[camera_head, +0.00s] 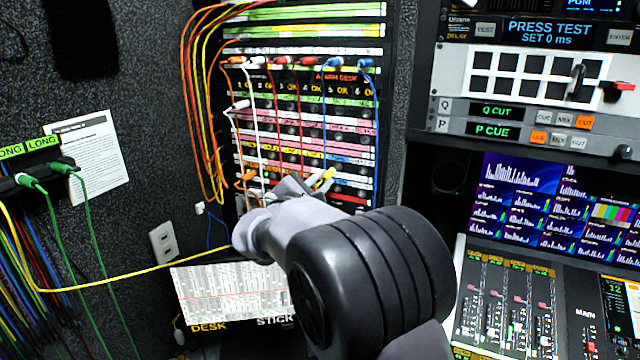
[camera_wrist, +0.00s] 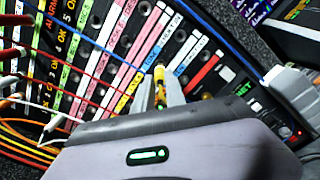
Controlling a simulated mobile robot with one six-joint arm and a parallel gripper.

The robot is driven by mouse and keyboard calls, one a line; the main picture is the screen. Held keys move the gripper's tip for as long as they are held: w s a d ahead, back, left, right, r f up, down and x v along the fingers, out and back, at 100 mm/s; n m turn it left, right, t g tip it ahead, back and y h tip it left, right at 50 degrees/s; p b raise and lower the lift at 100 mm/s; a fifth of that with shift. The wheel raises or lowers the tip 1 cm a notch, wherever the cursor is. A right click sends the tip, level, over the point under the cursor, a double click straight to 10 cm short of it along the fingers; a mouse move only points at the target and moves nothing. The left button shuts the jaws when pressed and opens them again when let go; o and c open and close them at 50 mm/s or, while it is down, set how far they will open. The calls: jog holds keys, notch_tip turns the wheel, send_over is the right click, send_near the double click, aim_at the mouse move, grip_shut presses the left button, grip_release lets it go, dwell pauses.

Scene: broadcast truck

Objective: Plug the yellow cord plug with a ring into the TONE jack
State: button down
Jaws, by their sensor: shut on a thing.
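The yellow plug (camera_wrist: 159,76) is between my gripper's fingers (camera_wrist: 161,94) in the wrist view, its front end pointing at the patch panel. It also shows as a small yellow piece (camera_head: 326,178) just past my gripper (camera_head: 305,187) in the head view. My gripper is shut on it, close in front of the lower rows of the panel. A light blue label strip (camera_wrist: 151,53) that seems to read TONE lies just ahead of the plug. The jack there is hidden by the plug and fingers, so I cannot tell whether the tip touches or enters it.
The patch panel (camera_head: 300,131) has red, white, blue and orange cords plugged in, hanging near my gripper. A yellow cord (camera_head: 130,278) runs from the left toward my gripper. Green plugs (camera_head: 63,167) sit at the left. A mixing desk (camera_head: 510,300) and monitors stand right.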

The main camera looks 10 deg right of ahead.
jog(key=shift+x, duration=1.35)
jog(key=c, duration=1.3)
grip_release()
jog(key=v, duration=1.7)
jog(key=shift+s, duration=0.15)
